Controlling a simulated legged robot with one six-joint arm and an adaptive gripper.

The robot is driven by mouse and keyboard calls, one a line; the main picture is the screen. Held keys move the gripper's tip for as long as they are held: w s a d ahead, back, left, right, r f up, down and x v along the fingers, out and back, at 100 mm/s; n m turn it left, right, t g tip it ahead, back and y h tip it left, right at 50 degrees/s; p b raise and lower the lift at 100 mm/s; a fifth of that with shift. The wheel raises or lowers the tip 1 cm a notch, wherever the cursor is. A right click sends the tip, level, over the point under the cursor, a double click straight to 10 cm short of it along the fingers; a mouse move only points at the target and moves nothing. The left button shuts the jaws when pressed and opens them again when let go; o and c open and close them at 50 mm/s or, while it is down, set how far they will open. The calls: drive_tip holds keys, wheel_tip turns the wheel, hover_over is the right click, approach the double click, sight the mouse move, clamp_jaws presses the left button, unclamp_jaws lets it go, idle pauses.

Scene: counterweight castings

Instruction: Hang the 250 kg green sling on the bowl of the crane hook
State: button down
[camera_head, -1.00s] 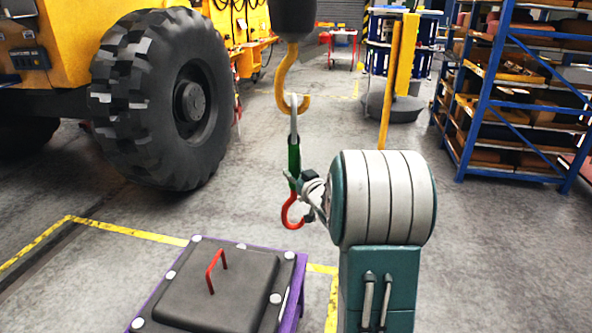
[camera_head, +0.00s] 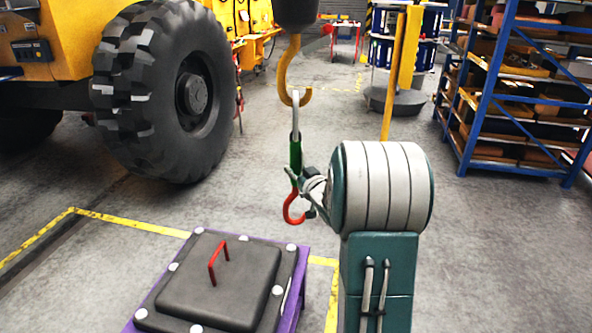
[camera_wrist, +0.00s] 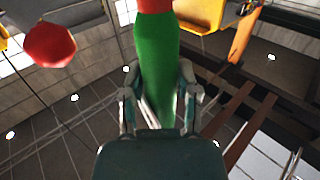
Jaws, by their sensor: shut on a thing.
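The green sling (camera_head: 296,152) hangs upright, with a long grey link at its top and a red hook (camera_head: 293,210) at its bottom. My gripper (camera_head: 304,185) is shut on the lower part of the green body. In the wrist view my gripper's fingers (camera_wrist: 160,100) lie on both sides of the green sling (camera_wrist: 158,55). The yellow crane hook (camera_head: 289,72) hangs from a dark block above. The top of the grey link overlaps the hook's bowl in the head view. I cannot tell whether the link is around the bowl or in front of it.
A black lid with a red handle (camera_head: 220,262) sits on a purple stand at the front left. A yellow vehicle with a big tyre (camera_head: 165,95) is at the left. Blue racks (camera_head: 480,95) and a yellow post (camera_head: 391,85) are at the right. Floor around the sling is clear.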

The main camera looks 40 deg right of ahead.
drive_tip(key=shift+c, duration=1.3)
unclamp_jaws()
drive_tip(key=shift+f, duration=0.2)
drive_tip(key=s+a, duration=0.1)
drive_tip(key=s, duration=1.1)
drive_tip(key=shift+a, duration=0.35)
drive_tip(key=shift+w+r, duration=0.1)
drive_tip(key=shift+r, duration=0.05)
